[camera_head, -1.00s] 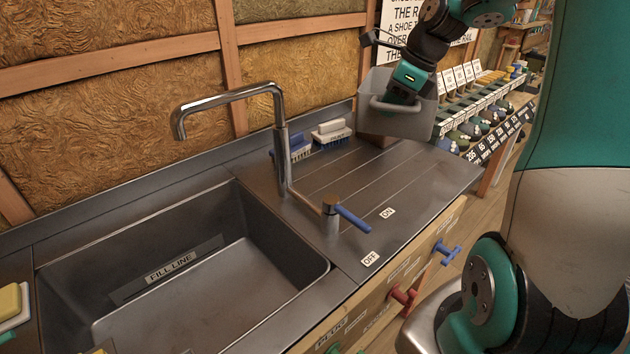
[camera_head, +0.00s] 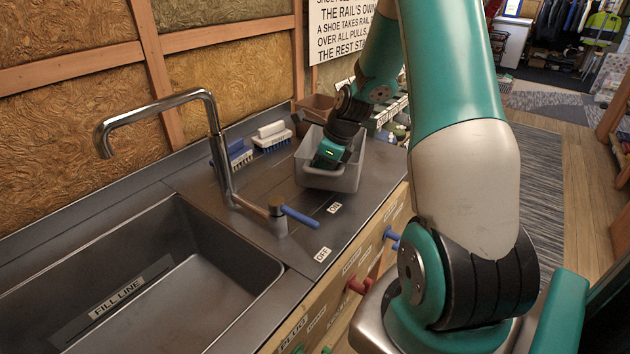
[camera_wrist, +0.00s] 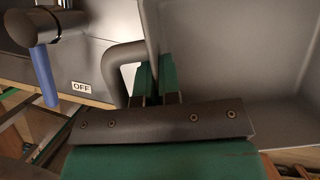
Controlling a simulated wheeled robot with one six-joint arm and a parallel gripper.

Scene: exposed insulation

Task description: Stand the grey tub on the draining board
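The grey tub (camera_head: 345,178) is roughly upright at the far part of the draining board (camera_head: 265,205), right of the brushes. It also fills the right of the wrist view (camera_wrist: 225,50). My gripper (camera_head: 325,160) reaches down at the tub's near-left side. In the wrist view its green fingers (camera_wrist: 156,80) straddle the tub's wall beside the looped grey handle (camera_wrist: 115,62) and are shut on it. The tub's underside is hidden, so I cannot tell whether it touches the board.
The tall tap (camera_head: 222,150) and its blue lever (camera_head: 300,216) stand left of the tub. Blue and white brushes (camera_head: 235,155) lie along the back, and a brown container (camera_head: 314,106) stands behind the tub. The sink (camera_head: 160,290) is at left. The board in front of the tub is clear.

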